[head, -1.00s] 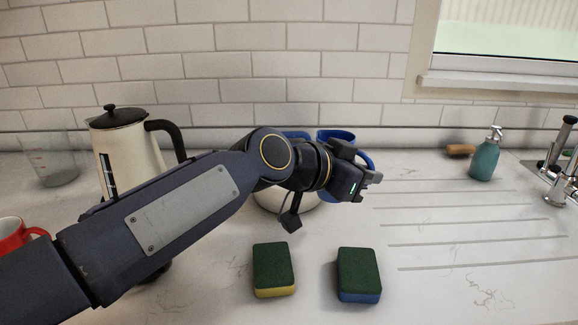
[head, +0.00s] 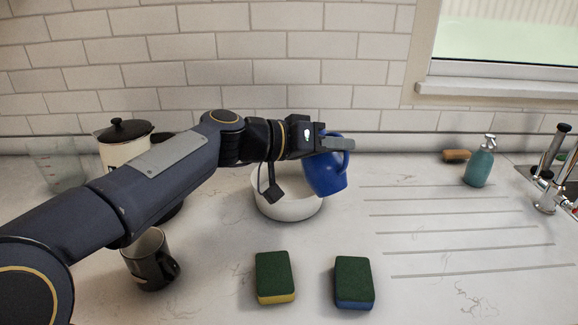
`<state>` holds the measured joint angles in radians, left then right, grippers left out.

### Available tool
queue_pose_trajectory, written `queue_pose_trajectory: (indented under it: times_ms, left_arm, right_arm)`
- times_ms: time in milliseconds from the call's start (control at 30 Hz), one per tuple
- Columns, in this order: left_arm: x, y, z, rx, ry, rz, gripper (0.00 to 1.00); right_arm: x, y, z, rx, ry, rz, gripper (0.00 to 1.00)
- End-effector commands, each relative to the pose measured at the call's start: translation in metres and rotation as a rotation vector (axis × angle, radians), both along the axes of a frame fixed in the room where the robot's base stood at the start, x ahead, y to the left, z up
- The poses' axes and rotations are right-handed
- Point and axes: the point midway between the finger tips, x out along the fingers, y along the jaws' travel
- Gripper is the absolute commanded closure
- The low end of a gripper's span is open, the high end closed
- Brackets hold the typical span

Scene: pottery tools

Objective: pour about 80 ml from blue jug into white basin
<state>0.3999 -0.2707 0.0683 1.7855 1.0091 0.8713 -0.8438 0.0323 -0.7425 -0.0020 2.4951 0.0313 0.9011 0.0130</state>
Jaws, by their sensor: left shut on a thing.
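The blue jug (head: 325,177) is at the right side of the white basin (head: 288,207), overlapping its rim in the head view. The jug looks tilted, with its handle on the right. My left gripper (head: 335,144) is shut on the jug near its upper part and handle. The gripper and wrist hide part of the jug's top and the basin's back. I cannot see any liquid in the jug or basin. My right gripper is not in view.
Two sponges, one yellow-green (head: 275,277) and one blue-green (head: 354,282), lie in front. A dark mug (head: 150,262), a cream kettle (head: 122,150) and a clear measuring cup (head: 57,165) stand left. A teal soap bottle (head: 480,165) stands right. The ribbed drainboard is clear.

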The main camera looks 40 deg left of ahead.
Motion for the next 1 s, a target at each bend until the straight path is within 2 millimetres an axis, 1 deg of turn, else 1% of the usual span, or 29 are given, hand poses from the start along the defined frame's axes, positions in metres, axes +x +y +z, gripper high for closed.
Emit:
queue_pose_trajectory:
  times_ms: [33, 100, 400, 1000]
  left_arm:
    - [0.001, 0.003, -0.004, -0.033, 0.009, 0.002, 1.0]
    - [0.002, 0.007, -0.006, -0.077, 0.019, 0.002, 1.0]
    - [0.003, 0.015, -0.004, -0.205, 0.042, 0.001, 1.0]
    - [0.005, 0.023, -0.005, -0.308, 0.066, 0.002, 1.0]
  right_arm:
    - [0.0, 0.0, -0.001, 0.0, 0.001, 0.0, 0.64]
    - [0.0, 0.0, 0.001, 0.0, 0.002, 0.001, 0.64]
    - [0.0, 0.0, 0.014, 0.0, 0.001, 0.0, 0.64]
    - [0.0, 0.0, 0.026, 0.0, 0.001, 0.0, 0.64]
